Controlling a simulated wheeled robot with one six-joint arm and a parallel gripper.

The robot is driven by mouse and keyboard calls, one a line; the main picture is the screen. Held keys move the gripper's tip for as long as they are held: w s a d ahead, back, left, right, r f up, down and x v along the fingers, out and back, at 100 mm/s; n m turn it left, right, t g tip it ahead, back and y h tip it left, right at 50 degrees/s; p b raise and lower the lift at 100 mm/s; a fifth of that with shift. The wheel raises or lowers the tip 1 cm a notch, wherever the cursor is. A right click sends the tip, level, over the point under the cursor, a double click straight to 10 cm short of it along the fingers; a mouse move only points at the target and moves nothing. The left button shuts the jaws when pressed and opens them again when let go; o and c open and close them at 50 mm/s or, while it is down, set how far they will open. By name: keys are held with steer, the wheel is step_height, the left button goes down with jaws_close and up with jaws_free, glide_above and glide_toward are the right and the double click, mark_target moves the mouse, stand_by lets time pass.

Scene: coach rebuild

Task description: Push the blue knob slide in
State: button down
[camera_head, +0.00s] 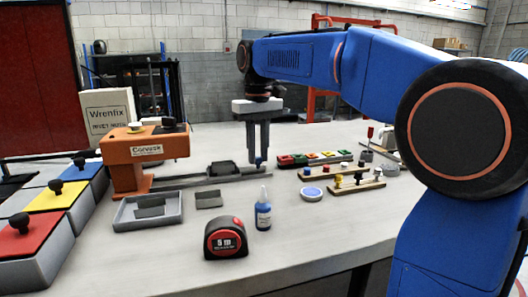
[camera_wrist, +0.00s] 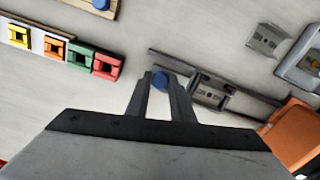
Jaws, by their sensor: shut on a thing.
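The blue knob (camera_wrist: 160,80) shows between the fingertips of my gripper (camera_wrist: 161,82) in the wrist view. My gripper is shut on it, fingers pointing down. In the head view the blue knob (camera_head: 259,161) sits at the right part of a long dark slide rail (camera_head: 200,185), just at my gripper's fingertips (camera_head: 259,168). A dark block (camera_head: 222,168) sits on the rail left of the knob. The rail runs from the orange machine (camera_head: 145,160) toward the right. The fingers partly hide the knob.
A grey tray (camera_head: 170,217), a small grey plate (camera_head: 208,204), a blue bottle (camera_head: 263,212) and a tape measure (camera_head: 225,240) stand in front of the rail. Coloured blocks (camera_head: 310,159) and boards with pegs (camera_head: 345,187) lie to the right. Lidded bins (camera_head: 40,245) stand at the left.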

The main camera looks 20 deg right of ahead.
steer(key=a, duration=1.2)
steer(key=shift+a, duration=0.25)
steer(key=c, duration=1.5)
jaws_free()
steer(key=shift+a, duration=0.15)
steer(key=shift+c, duration=0.2)
steer(key=shift+r, duration=0.1)
step_height(320, 180, up, 12)
